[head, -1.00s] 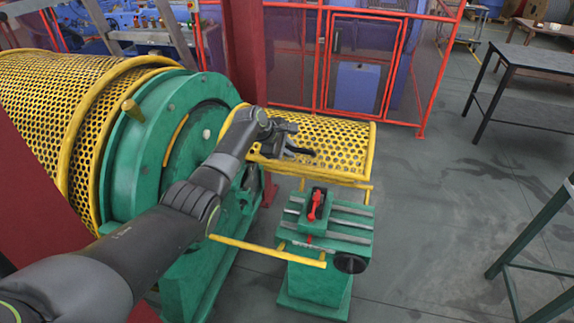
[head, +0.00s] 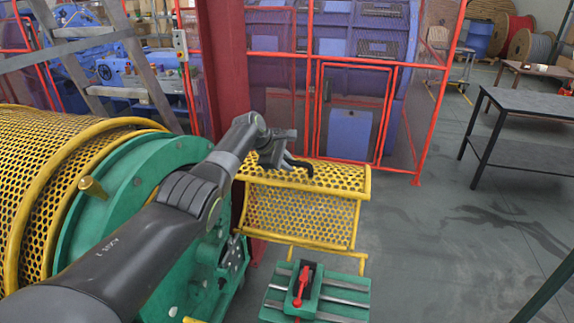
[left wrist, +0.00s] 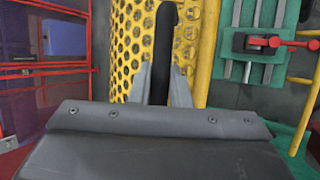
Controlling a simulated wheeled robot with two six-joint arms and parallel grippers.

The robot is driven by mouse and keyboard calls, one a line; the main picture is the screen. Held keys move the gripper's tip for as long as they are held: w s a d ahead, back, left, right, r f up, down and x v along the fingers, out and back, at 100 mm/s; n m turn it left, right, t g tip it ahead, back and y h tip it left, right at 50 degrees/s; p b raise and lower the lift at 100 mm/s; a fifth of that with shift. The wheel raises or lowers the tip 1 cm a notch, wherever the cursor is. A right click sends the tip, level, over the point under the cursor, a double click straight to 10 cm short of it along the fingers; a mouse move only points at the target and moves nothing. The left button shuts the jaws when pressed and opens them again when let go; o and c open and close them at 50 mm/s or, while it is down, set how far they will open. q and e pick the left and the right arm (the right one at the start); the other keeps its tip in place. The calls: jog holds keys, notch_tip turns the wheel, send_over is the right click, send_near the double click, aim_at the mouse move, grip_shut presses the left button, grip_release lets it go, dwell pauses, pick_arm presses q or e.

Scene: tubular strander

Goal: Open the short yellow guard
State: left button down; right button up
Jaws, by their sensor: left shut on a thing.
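The short yellow guard (head: 300,217) is a curved perforated sheet with a yellow tube frame, right of the big green wheel housing (head: 115,195). It stands raised, its mesh facing me. My left gripper (head: 287,163) is at the guard's upper edge, shut on its dark handle. In the left wrist view the black handle (left wrist: 166,45) stands upright between the grey fingers (left wrist: 162,85), with the yellow mesh (left wrist: 133,45) behind it. The exact contact is partly hidden by the gripper body. My right gripper is in neither view.
A green slide with a red-handled clamp (head: 301,285) lies below the guard. The long yellow mesh guard (head: 45,180) is at the left. A red post (head: 225,70) and red fence (head: 350,65) stand behind. Dark tables (head: 530,115) are at the right, with clear floor between.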

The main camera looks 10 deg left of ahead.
pick_arm(q)
jog(key=shift+w+f, duration=0.1)
jog(key=shift+w, duration=0.1)
dwell(0.3)
jog(key=c, duration=1.4)
grip_release()
jog(key=shift+o, duration=0.2)
jog(key=shift+s, duration=0.1)
jog(key=shift+a, duration=0.1)
jog(key=shift+s+a+r, duration=0.1)
jog(key=shift+r, duration=0.3)
jog(key=shift+p+v, duration=0.5)
jog(key=shift+v, duration=0.5)
jog(key=b+v, duration=0.3)
jog(key=v, duration=1.1)
jog(key=shift+s+r+b, duration=0.25)
jog(key=shift+b, duration=0.15)
